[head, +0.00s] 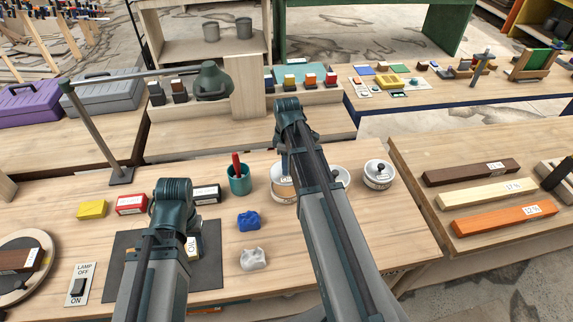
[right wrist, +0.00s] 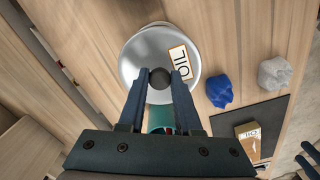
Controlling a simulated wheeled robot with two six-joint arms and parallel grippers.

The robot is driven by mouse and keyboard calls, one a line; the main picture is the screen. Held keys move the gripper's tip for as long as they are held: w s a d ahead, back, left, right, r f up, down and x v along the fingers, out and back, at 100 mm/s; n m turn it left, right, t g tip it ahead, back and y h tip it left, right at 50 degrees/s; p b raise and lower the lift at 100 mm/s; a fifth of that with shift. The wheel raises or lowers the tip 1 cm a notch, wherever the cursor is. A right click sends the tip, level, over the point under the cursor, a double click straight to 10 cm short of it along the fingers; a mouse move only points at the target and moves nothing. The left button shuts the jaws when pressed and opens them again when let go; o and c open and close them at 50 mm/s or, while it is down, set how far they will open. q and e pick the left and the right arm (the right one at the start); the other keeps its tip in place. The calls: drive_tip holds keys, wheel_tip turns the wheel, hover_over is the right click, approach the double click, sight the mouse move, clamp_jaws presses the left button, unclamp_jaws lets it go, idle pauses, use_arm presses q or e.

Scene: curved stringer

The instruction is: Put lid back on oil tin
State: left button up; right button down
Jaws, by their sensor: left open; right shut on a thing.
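A round silver lid (right wrist: 140,60) with a dark knob (right wrist: 159,78) fills the middle of the right wrist view, with a framed OIL label at its right. My right gripper (right wrist: 159,82) is shut on the knob. In the head view, a pale tin (head: 283,194) with an orange-framed label stands below it, partly hidden by my right arm. I cannot tell whether the lid rests on the tin. My left gripper (head: 190,232) is open and empty over the dark mat (head: 209,265), its fingers mostly hidden. A tan OIL-labelled block (right wrist: 246,145) lies there.
A teal cup (head: 239,182) with a red item stands left of the tin. A blue lump (head: 248,220) and a white lump (head: 252,259) lie in front. Yellow, red and dark blocks line the left.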

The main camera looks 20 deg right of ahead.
use_arm(q)
drive_tip(key=shift+f+b, duration=2.3)
drive_tip(key=shift+f, duration=0.3)
use_arm(e)
drive_tip(key=shift+f, duration=2.65)
use_arm(q)
drive_tip(key=shift+f, duration=0.15)
use_arm(e)
drive_tip(key=shift+f, duration=0.1)
drive_tip(key=shift+c, duration=0.2)
unclamp_jaws()
drive_tip(key=shift+r+p, duration=3.4)
drive_tip(key=shift+r, duration=0.15)
use_arm(q)
wheel_tip(320, 180, up, 7)
